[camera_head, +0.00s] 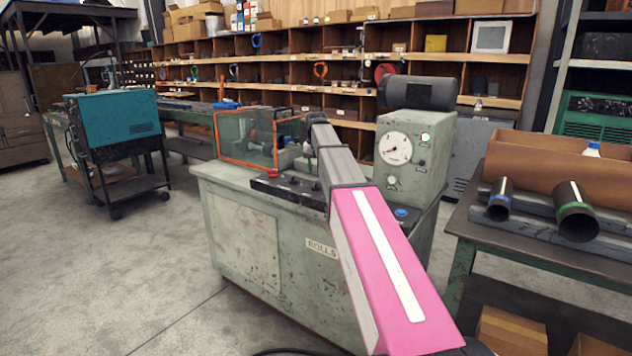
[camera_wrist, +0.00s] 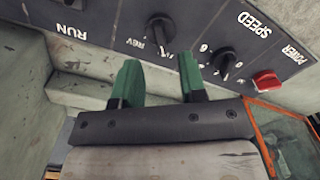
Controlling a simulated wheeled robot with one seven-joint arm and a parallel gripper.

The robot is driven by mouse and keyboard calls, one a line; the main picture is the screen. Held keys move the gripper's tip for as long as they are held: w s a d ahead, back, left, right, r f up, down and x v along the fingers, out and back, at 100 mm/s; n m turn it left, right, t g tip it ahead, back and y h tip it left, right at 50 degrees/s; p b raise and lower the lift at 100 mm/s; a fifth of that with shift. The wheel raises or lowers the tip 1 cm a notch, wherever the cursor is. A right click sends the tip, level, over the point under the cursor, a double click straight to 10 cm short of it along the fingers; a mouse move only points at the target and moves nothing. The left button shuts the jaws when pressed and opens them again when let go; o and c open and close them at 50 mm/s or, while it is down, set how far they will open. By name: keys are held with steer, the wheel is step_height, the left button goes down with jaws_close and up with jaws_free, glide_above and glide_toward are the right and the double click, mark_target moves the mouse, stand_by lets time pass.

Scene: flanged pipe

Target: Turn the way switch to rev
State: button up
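The way switch (camera_wrist: 160,29) is a black knob on the dark control panel (camera_wrist: 194,22). In the wrist view it sits at the top, with "REV" printed beside its lower left and another label partly hidden by a finger. Which label it points to is not clear. My gripper (camera_wrist: 159,78) is open and empty, its two green-tipped fingers apart below the knob and not around it. In the head view the panel (camera_head: 264,185) lies on the machine's front top edge; my arm covers part of it, and my fingertips are hidden.
The speed knob (camera_wrist: 225,61) and red power switch (camera_wrist: 265,80) sit right of the way switch. An orange-framed guard (camera_wrist: 262,130) stands close by at the lower right. In the head view a gauge box (camera_head: 408,160) stands right of my arm, and a pipe table (camera_head: 560,255) beyond.

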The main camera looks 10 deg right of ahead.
mark_target(316, 182)
step_height(316, 182, down, 6)
steer(key=shift+r, duration=0.15)
stand_by(0.3)
jaws_close()
